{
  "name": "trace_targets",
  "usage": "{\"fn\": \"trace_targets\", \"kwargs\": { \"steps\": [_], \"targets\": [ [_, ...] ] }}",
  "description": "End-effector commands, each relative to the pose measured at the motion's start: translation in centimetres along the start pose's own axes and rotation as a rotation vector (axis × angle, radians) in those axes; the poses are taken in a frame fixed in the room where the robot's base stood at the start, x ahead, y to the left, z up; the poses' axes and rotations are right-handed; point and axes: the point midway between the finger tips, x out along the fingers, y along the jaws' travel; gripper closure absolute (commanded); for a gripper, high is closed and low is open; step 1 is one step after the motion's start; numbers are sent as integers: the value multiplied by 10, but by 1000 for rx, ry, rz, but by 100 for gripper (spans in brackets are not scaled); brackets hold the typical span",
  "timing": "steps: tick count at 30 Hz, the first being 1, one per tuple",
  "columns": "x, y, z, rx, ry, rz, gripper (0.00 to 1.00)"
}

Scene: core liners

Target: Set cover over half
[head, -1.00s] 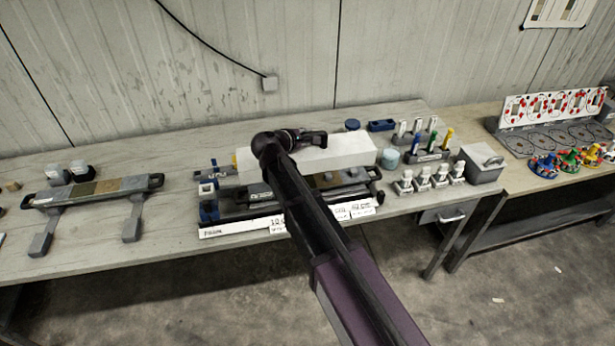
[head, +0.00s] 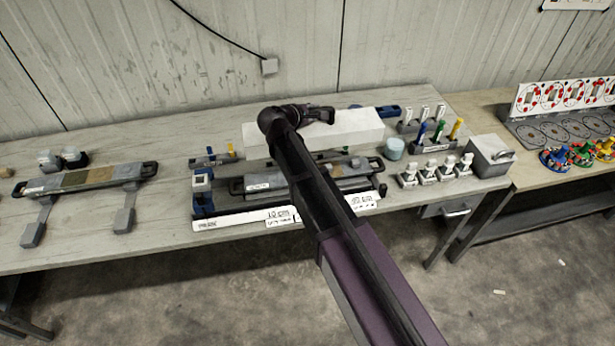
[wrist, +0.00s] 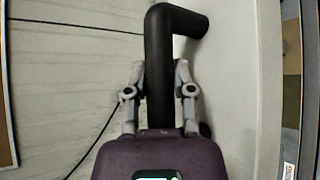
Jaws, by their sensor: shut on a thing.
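The cover is a long white box-shaped piece (head: 356,128), held level over the back of the bench in the head view. A black handle stands on it, and in the wrist view this thick bent handle (wrist: 160,80) lies between the fingers. My gripper (wrist: 161,92) is shut on it. Its fingers are small and partly hidden by my arm in the head view (head: 312,115). A dark-framed liner half (head: 262,184) lies in a stand in front of and below the cover, apart from it. My arm hides the half's middle.
Another tray with banded core (head: 85,178) lies at left. A blue-and-white block (head: 203,190) stands left of the stand. Right are a pale round tub (head: 395,148), several white-topped pieces (head: 438,172), coloured markers (head: 438,132) and a grey box (head: 490,156).

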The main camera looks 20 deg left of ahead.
Motion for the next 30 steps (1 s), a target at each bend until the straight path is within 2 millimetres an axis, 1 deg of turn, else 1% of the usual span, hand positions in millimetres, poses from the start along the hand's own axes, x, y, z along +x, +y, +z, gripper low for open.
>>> {"fn": "trace_targets", "kwargs": {
  "steps": [5,8,11,14,24,27,30],
  "targets": [
    [-2,-3,-1,-1,1,1,100],
    [-5,-12,0,-1,2,1,100],
    [-11,-26,2,-2,2,1,100],
    [-19,-46,6,-2,3,2,100],
    [-54,-132,25,-2,5,2,100],
    [-62,-152,30,-2,4,2,100],
    [-68,-166,34,-2,5,2,100]
  ]
}}
